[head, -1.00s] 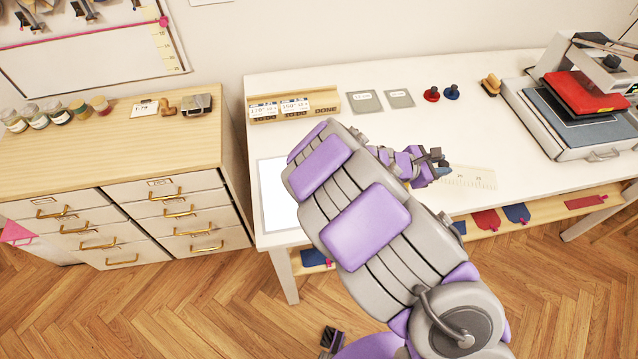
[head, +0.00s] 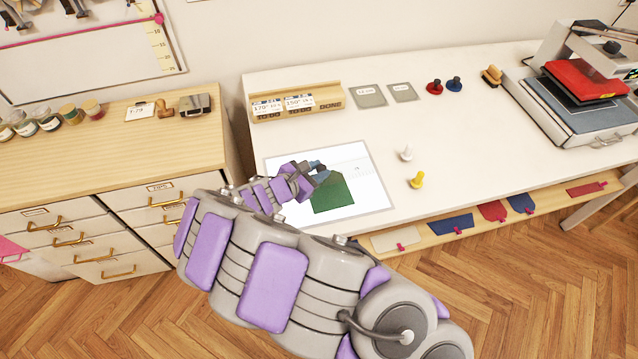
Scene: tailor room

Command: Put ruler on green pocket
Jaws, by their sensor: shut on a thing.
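The green pocket (head: 334,196) lies on a white mat with a grey border (head: 378,205) on the table. My gripper (head: 320,171) is at the upper edge of the pocket, partly over it. It is shut on the ruler (head: 349,170), a pale see-through strip that reaches right from the fingers, above the upper part of the pocket and the mat. The ruler is faint against the white mat, and its left end is hidden by my gripper. I cannot tell whether the ruler touches the pocket.
A white pawn-like piece (head: 405,153) and a yellow one (head: 417,180) stand right of the mat. A wooden card rack (head: 330,92), grey cards and red and blue knobs line the back. A heat press (head: 580,100) stands at right. Coloured pockets lie on the shelf below.

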